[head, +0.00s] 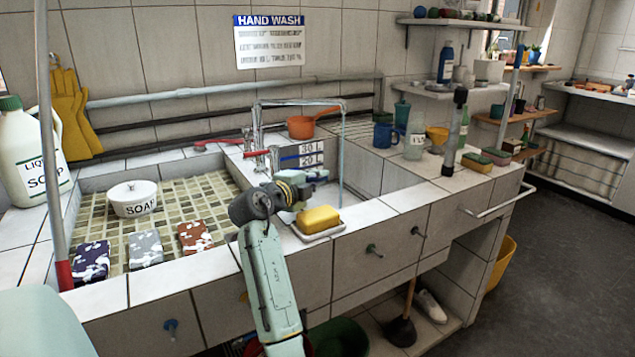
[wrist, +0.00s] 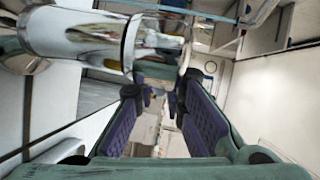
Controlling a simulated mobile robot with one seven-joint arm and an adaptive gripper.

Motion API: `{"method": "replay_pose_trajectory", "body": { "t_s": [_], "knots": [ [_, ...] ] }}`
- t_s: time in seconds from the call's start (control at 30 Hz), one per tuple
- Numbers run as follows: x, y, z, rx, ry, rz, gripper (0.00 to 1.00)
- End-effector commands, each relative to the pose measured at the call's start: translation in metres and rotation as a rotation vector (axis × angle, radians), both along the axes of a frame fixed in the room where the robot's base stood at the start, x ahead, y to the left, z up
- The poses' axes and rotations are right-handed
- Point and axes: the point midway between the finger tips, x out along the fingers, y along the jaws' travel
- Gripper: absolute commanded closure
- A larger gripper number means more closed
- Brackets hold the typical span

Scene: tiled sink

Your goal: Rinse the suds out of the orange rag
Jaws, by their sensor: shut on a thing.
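My gripper (head: 312,178) is at the tap, well right of and beyond the rag. Chrome tap parts (wrist: 95,40) pass close before the fingers in the wrist view. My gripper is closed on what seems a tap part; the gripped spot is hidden. A thin stream of water (head: 341,150) falls from the tap spout (head: 300,102) into the right basin.
A white soap pot (head: 133,198) stands in the tiled left basin. A yellow sponge (head: 318,218) sits on a dish by the right basin. An orange pan (head: 312,124) stands behind the tap. Cups and bottles crowd the right counter.

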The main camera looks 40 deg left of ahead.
Motion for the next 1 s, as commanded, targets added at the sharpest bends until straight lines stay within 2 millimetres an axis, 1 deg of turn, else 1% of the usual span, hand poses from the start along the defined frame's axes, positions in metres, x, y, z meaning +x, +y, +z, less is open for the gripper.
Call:
{"method": "replay_pose_trajectory", "body": {
  "t_s": [0.03, 0.33, 0.67, 0.77, 0.83, 1.0],
  "knots": [
    [-0.001, 0.001, -0.001, 0.001, 0.001, 0.002, 0.88],
    [0.0, 0.0, 0.0, 0.0, 0.0, 0.002, 0.69],
    [-0.003, 0.0, 0.0, -0.001, -0.001, 0.002, 0.69],
    [-0.012, -0.001, 0.002, 0.0, -0.002, 0.003, 0.69],
    [-0.023, -0.003, 0.003, 0.002, -0.002, 0.004, 0.69],
    [-0.06, -0.01, 0.008, 0.002, -0.001, 0.005, 0.69]
  ]
}}
